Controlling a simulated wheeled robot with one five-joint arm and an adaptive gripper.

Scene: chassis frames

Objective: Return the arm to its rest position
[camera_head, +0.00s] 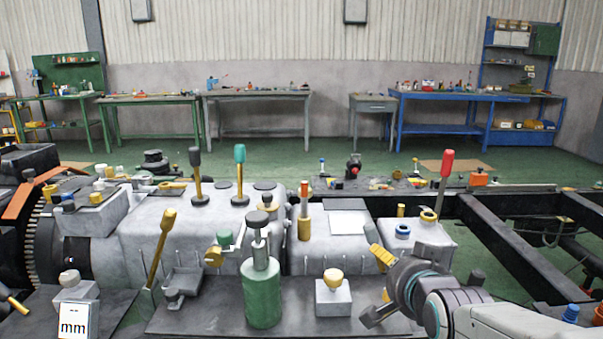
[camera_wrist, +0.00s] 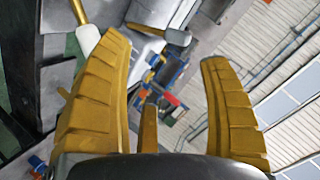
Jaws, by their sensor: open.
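My gripper (camera_head: 376,275) shows at the lower right of the head view, at the end of my grey arm coming in from the right. It hangs above the right end of the dark plate, right of a small grey block with a yellow knob (camera_head: 333,293). In the wrist view my gripper (camera_wrist: 165,50) has its two ribbed yellow fingers wide apart, with nothing held between them. Past the fingers the tilted wrist view shows a grey part with a rod, a workbench and the wall and windows. The arm is bent; its rest position is not marked in view.
A green cylinder (camera_head: 262,292) stands left of the block. Open chassis rails (camera_head: 520,255) lie at the right.

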